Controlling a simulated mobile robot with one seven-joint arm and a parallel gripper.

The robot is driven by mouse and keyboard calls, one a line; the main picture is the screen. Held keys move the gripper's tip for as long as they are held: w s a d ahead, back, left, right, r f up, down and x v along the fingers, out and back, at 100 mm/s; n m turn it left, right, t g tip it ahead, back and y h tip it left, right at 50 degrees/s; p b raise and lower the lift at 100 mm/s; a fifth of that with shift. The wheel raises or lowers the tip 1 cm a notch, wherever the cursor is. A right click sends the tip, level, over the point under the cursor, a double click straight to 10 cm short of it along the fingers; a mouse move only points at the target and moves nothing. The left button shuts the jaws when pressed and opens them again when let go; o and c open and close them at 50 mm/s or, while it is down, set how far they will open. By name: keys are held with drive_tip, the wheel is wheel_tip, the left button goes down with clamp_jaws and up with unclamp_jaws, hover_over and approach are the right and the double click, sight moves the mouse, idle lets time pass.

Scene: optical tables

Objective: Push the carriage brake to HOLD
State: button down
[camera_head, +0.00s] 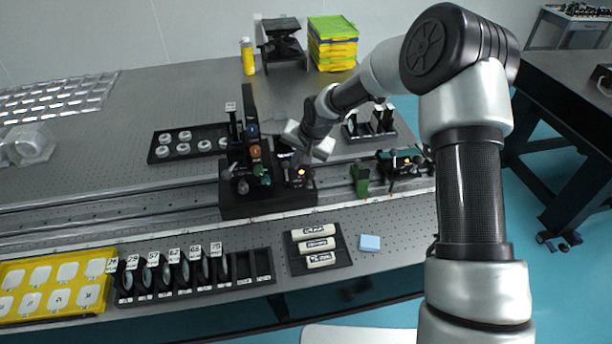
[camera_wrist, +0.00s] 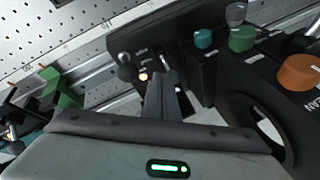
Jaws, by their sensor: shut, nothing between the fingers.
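The black carriage (camera_head: 262,205) sits across the rail near the middle of the bench in the head view. It carries teal, green and orange knobs and a lit amber lamp (camera_head: 301,172). I cannot read the small panel labels. My gripper (camera_head: 300,158) is over the right part of the carriage. In the wrist view its fingers (camera_wrist: 164,82) are shut and empty, just right of the lamp and ball knob. I cannot tell whether they touch the panel.
The rail (camera_head: 120,198) runs across the bench. A green rail block (camera_head: 361,180) stands right of the carriage. A tall post (camera_head: 249,103) rises at the carriage's back.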

drive_tip(key=shift+r+p, duration=0.35)
drive_tip(key=shift+r, duration=0.45)
